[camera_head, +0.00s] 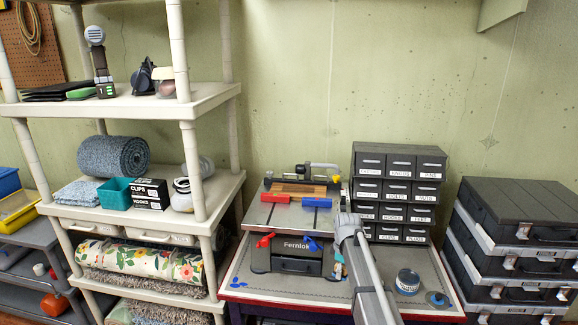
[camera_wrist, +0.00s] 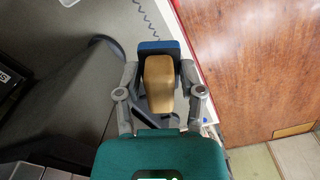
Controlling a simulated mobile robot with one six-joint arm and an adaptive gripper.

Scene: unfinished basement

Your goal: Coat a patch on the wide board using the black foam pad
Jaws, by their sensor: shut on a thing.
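My gripper (camera_wrist: 160,82) is shut on a pad tool with a tan wooden handle (camera_wrist: 159,84) and a blue block (camera_wrist: 158,46) at its far end. In the head view my gripper (camera_head: 338,268) is low over the bench, right of the Fernlok box, mostly hidden by my arm. A brown wooden board (camera_head: 298,187) lies at the back of the clamping worktop; I cannot tell if it is the wide board. A tin (camera_head: 407,282) stands on the bench to the right of my arm, with a round lid-like piece (camera_head: 438,299) beside it.
The Fernlok box (camera_head: 296,258) with red and blue clamps stands left of my gripper. Labelled drawers (camera_head: 399,190) stand behind. Black cases (camera_head: 520,215) are stacked at right, loaded shelves (camera_head: 215,185) at left. The wrist view shows a reddish-brown wooden panel (camera_wrist: 250,65) at right.

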